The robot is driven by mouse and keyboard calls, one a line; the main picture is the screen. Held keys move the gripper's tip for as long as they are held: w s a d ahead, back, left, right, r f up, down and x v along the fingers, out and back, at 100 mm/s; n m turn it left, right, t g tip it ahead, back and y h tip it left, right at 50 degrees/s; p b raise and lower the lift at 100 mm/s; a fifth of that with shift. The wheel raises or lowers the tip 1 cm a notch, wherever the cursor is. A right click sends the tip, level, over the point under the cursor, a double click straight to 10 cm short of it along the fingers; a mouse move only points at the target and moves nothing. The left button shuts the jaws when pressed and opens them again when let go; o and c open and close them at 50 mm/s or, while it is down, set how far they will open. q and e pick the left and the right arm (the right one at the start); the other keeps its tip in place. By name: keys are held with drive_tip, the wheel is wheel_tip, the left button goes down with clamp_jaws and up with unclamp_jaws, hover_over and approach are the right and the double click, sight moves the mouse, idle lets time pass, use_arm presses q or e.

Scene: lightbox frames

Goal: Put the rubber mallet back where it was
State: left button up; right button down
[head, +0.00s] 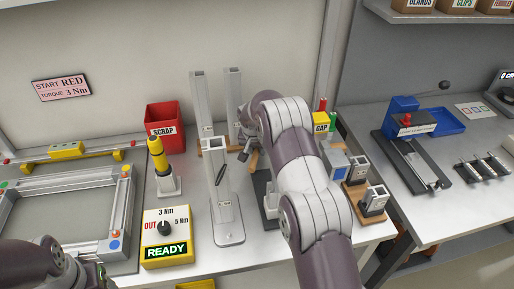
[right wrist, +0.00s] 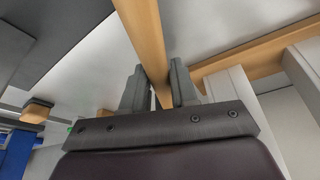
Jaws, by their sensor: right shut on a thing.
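My right gripper (head: 243,151) is low over the back middle of the bench, beside the tall grey uprights and partly hidden by my own arm. In the right wrist view the right gripper (right wrist: 160,90) is shut on a wooden bar, which I take as the handle of the rubber mallet (right wrist: 143,30). The handle runs from between the fingers to the top edge. A short piece of the wooden handle (head: 254,160) shows below the gripper in the head view. I cannot make out the mallet's head. My left arm enters at the bottom left, its gripper out of view.
A grey upright stand (head: 224,205) is just in front of the gripper. A red SCRAP bin (head: 164,116), a yellow screwdriver (head: 158,155) and a yellow READY box (head: 167,240) stand left. Small blocks (head: 374,200) stand right of my arm. Another wooden strip (right wrist: 240,65) lies close to the fingers.

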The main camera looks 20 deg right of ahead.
drive_tip(key=c, duration=1.3)
unclamp_jaws()
drive_tip(key=shift+f, duration=0.1)
drive_tip(key=o, duration=0.4)
drive_tip(key=shift+r, duration=0.35)
drive_tip(key=b+v, duration=0.1)
drive_tip(key=v, duration=1)
drive_tip(key=shift+s+a+r, duration=0.1)
drive_tip(key=shift+s+r, duration=0.05)
drive_tip(key=shift+r, duration=0.2)
